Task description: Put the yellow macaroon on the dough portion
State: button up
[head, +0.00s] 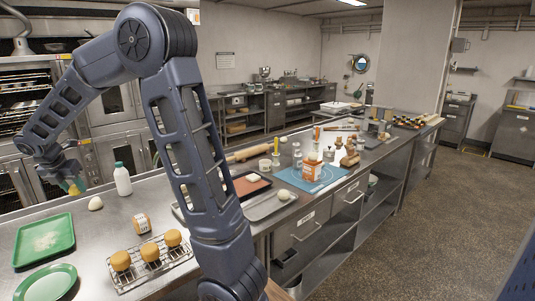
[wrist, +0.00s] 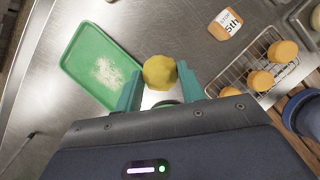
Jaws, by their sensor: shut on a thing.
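The yellow macaroon (wrist: 160,72) is between the teal fingertips of my gripper (wrist: 160,86), which is shut on it. In the head view my gripper (head: 75,187) is at the far left, raised above the steel counter, and the macaroon is a small yellow patch there. A pale rounded lump (head: 96,203) lies on the counter near the gripper, to its lower right. Another pale lump (head: 283,196) lies on a grey tray, and a third (head: 253,178) lies on a reddish tray. I cannot tell for certain which is the dough portion.
A green tray (head: 22,252) with white powder and a green plate (head: 40,293) are at the front left. A white bottle (head: 122,179) stands near my gripper. A blue mat (head: 325,180) lies farther right.

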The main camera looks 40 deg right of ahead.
jog(key=w+d+r+m+g, duration=0.15)
jog(key=w+d, duration=0.25)
jog(key=d, duration=0.4)
jog(key=w+d+r+m+h, duration=0.15)
jog(key=w+d, duration=0.25)
jog(key=d, duration=0.5)
jog(key=w+d+r+m, duration=0.15)
jog(key=w+d, duration=0.25)
jog(key=d, duration=0.4)
jog(key=d+r+m+g, duration=0.1)
jog(key=d+r+m, duration=0.15)
jog(key=d, duration=1.15)
jog(key=d+r+m+g, duration=0.1)
jog(key=d+m, duration=0.3)
jog(key=d, duration=1.1)
notch_tip(320, 180, up, 7)
jog(key=m+g, duration=0.3)
jog(key=m, duration=0.6)
send_over(315, 152)
jog(key=a, duration=0.2)
jog(key=shift+y, duration=0.55)
jog(key=f, duration=2)
jog(key=shift+w+d, duration=0.15)
jog(key=shift+w, duration=0.25)
